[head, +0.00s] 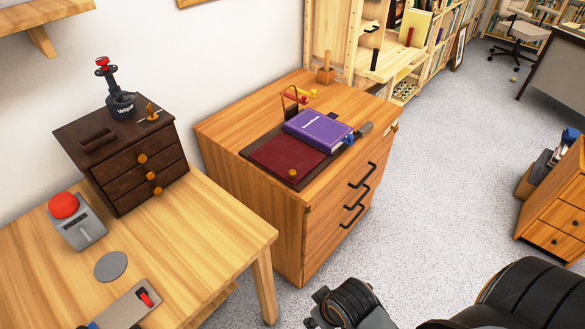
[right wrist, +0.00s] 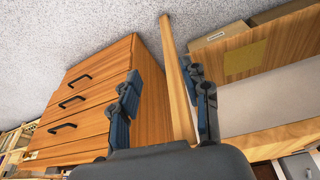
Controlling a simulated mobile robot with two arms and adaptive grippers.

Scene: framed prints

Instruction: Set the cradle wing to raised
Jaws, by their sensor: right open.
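The cradle on the wooden cabinet has a dark red panel, which looks like the wing (head: 284,158), lying about flat with a small orange knob (head: 292,173) near its front corner. A closed purple book (head: 318,130) lies beside it on the cradle. My right gripper (right wrist: 166,102) is open and empty in the right wrist view, with a table leg seen beyond its fingers. Part of my right arm shows low in the head view, well in front of the cabinet and apart from the cradle. My left gripper is not in view.
The cabinet (head: 246,165) has black drawer handles at its front. A wooden table (head: 190,225) at left holds a dark drawer box (head: 125,165), a device with a red button (head: 64,205) and a plate with a red switch (head: 145,298). Grey floor (head: 450,150) is open to the right.

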